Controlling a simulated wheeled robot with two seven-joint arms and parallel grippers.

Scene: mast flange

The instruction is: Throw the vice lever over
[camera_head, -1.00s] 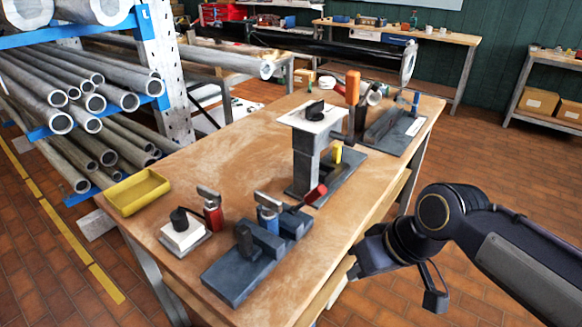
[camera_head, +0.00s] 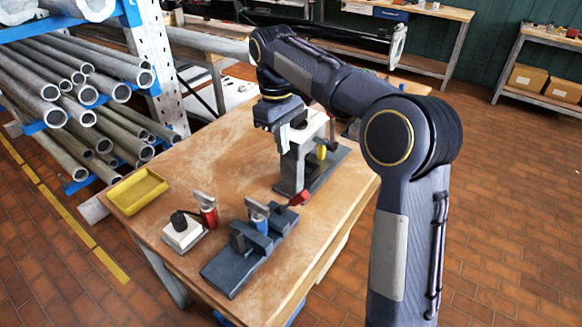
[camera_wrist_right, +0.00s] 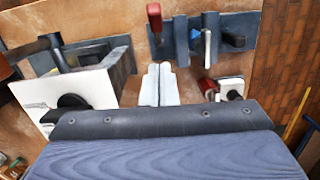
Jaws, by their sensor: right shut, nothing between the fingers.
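The vice (camera_head: 250,250) is a dark grey block with upright jaws near the table's front edge. Its lever with a red grip (camera_head: 299,198) sticks out at its back right end. In the right wrist view the vice (camera_wrist_right: 215,42) lies at the top, and the red lever grip (camera_wrist_right: 154,22) stands just beyond my fingertips, apart from them. My right gripper (camera_head: 281,147) hangs behind the vice, beside the grey stand; its pale fingers (camera_wrist_right: 159,72) are together and empty. My left gripper is not in view.
A grey stand with a white top plate (camera_head: 313,127) is close to my right gripper. A white block with a black knob (camera_head: 182,232), a red-bodied tool (camera_head: 208,213) and a yellow tray (camera_head: 137,190) are on the left. The table's back left is bare.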

